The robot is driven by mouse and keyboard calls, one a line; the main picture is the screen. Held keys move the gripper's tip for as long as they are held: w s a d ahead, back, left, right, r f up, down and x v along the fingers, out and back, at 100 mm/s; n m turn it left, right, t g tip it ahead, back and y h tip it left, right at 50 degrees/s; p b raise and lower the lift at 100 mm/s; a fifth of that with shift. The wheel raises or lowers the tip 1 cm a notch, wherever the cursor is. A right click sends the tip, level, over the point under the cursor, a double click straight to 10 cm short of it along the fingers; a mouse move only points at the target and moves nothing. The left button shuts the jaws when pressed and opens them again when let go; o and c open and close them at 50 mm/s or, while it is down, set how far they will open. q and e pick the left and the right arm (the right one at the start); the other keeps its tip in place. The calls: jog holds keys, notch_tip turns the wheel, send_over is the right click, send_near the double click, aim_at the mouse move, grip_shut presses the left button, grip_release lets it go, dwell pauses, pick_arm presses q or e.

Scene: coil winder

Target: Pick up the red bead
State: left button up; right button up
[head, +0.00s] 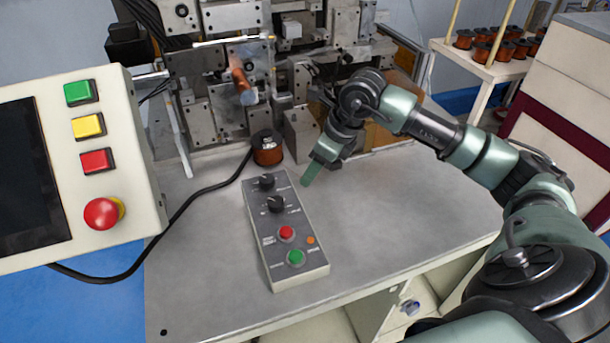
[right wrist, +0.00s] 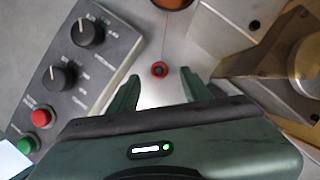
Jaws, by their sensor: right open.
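The red bead (right wrist: 159,69) is a small ring with a dark centre, lying on the grey bench top in the right wrist view. My right gripper (right wrist: 160,84) is open, with its two green fingers pointing towards the bead. The bead shows just beyond and between the fingertips, with nothing gripped. In the head view the right gripper (head: 308,182) points down to the bench, right of the control box. I cannot make out the bead in the head view. My left gripper is not in view.
The control box (head: 286,247) with knobs and buttons stands close left of the right gripper. A copper spool (head: 267,148) and the winding machine (head: 222,105) are behind. A button panel (head: 135,150) is at left. The bench top (head: 400,220) is clear at right.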

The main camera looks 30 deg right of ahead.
jog(key=shift+x, duration=1.15)
jog(key=shift+w+a+f, duration=0.1)
jog(key=shift+w+f, duration=0.1)
jog(key=shift+f, duration=0.05)
grip_shut()
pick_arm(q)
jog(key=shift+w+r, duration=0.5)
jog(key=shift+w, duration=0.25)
pick_arm(e)
jog(key=shift+r, duration=0.1)
jog(key=shift+r, duration=0.4)
pick_arm(q)
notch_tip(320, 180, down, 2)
jog(key=shift+b, duration=0.9)
pick_arm(e)
notch_tip(320, 180, up, 19)
jog(key=shift+r, duration=0.1)
